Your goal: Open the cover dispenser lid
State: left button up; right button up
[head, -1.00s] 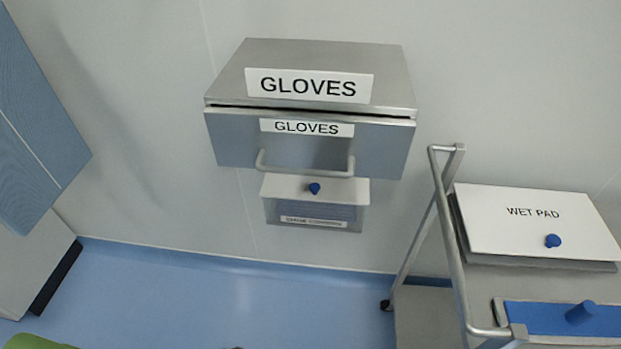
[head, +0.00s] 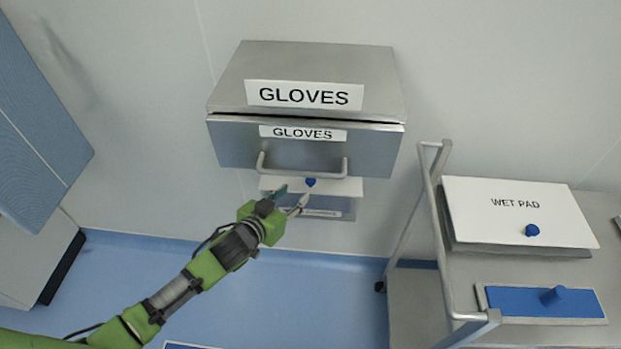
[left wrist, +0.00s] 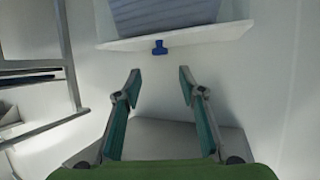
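The cover dispenser (head: 348,208) is a small box on the wall under the gloves dispenser, its label partly hidden by my gripper. Its white lid (head: 345,187) is down and carries a blue knob (head: 310,182). My left gripper (head: 291,196) is in front of the lid's left part, just below and left of the knob in the head view. In the left wrist view, the lid (left wrist: 205,37) and knob (left wrist: 159,48) are beyond the parted fingertips (left wrist: 160,84), with nothing between them. My right gripper is not in view.
The steel gloves dispenser (head: 370,148) with a bar handle (head: 300,172) hangs directly above. A cart (head: 415,300) at right carries a white wet pad lid (head: 570,225) and a blue panel with a knob (head: 510,298). A blue-fronted cabinet (head: 40,130) is at left.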

aim_at(310, 180)
pick_arm(q)
jog(key=x, duration=1.1)
jog(key=shift+w+d+f, duration=0.1)
jog(key=shift+w+d, duration=0.05)
jog(key=shift+w, duration=0.15)
grip_shut()
